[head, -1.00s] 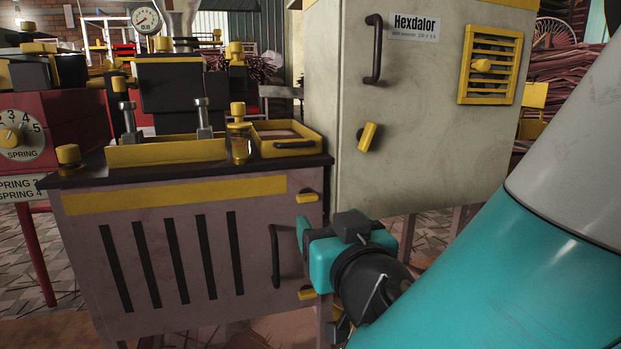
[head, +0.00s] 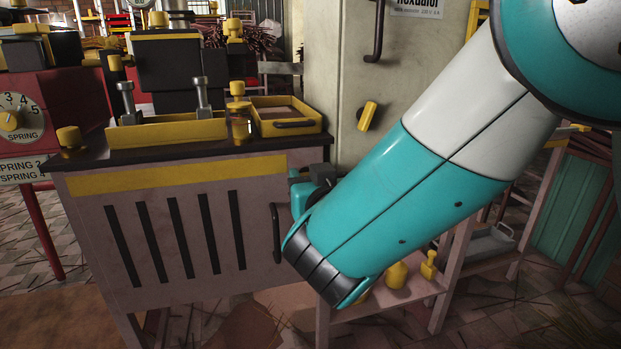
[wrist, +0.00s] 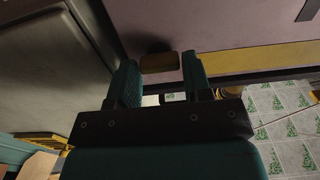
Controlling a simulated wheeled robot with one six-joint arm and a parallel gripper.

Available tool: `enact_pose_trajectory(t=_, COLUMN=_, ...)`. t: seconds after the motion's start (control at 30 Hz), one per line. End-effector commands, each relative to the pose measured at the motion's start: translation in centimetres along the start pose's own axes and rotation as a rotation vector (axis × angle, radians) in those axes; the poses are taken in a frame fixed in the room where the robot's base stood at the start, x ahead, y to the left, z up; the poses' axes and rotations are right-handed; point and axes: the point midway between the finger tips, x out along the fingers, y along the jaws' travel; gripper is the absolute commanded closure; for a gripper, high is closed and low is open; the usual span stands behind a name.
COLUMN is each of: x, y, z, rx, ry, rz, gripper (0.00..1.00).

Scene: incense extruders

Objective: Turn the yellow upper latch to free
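The upper latch (wrist: 160,62) shows in the wrist view as a small brownish-yellow block on the pink cabinet front, with a dark shadow beside it. My gripper (wrist: 161,74) is open, its two teal fingers on either side of the latch. The latch fills nearly the whole gap, and I cannot tell whether either finger touches it. In the head view my gripper (head: 303,194) is at the upper right of the pink cabinet (head: 180,235), partly covered by my arm. The latch is hidden there.
A grey cabinet (head: 340,90) with a yellow latch (head: 367,115) stands behind. A yellow tray (head: 287,123) sits on the worktop above. A low shelf (head: 400,293) with yellow bottles is at the right.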

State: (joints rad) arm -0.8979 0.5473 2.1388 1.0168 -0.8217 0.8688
Motion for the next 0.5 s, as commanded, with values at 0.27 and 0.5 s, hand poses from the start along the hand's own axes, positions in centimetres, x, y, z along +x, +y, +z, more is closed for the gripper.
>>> enact_pose_trajectory(t=0.27, x=-0.02, y=0.02, z=-0.01, rx=-0.003, ry=0.0, rz=0.001, gripper=0.83)
enact_pose_trajectory(t=0.5, x=-0.03, y=0.0, z=-0.01, rx=-0.058, ry=0.0, rz=0.001, gripper=0.83)
